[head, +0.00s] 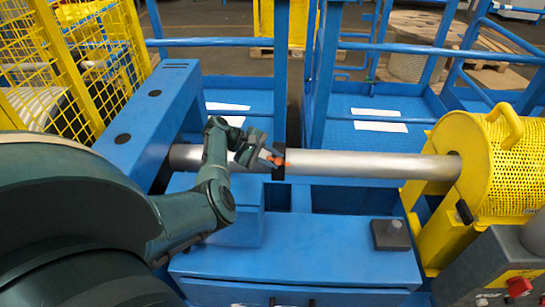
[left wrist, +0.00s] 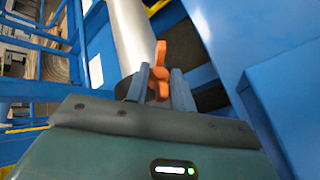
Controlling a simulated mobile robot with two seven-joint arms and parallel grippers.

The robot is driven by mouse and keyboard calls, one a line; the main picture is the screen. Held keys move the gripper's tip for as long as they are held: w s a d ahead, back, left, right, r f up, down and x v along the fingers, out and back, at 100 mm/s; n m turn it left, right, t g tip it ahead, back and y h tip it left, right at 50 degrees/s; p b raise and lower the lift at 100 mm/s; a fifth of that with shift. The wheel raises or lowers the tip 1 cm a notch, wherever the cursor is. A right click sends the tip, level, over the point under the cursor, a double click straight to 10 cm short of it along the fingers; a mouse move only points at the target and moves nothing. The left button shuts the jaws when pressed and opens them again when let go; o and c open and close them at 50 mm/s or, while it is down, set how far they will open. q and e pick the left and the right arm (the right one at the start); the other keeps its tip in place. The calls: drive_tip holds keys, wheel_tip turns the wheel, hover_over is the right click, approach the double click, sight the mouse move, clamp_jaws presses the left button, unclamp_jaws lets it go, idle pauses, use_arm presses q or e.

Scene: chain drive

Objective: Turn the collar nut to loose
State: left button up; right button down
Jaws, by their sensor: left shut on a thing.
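The orange collar nut (head: 279,160) sits at the dark collar (head: 279,174) on the horizontal grey shaft (head: 360,165). My left gripper (head: 270,156) reaches in from the left and is shut on the nut. In the left wrist view the winged orange nut (left wrist: 160,60) stands between the two fingers (left wrist: 160,86), with its upper part showing beyond their tips. The fingers hide part of the nut, and most of the collar is hidden there too. I cannot tell the nut's exact turn angle. My right gripper is not in view.
The blue frame (head: 150,110) stands at the left, behind my left arm. A yellow mesh guard (head: 490,165) covers the shaft's right end. A blue box top (head: 310,262) lies in front, with a grey block (head: 390,234) on it. Blue rails (head: 380,46) run behind.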

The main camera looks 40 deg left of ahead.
use_arm(q)
drive_tip(key=shift+n+t, duration=0.3)
drive_tip(key=shift+t, duration=0.1)
drive_tip(key=o, duration=0.5)
drive_tip(key=shift+o, duration=1.4)
drive_tip(key=shift+f, duration=0.1)
drive_tip(key=shift+a, duration=0.1)
drive_tip(key=v, duration=1.3)
drive_tip(key=shift+b, duration=0.3)
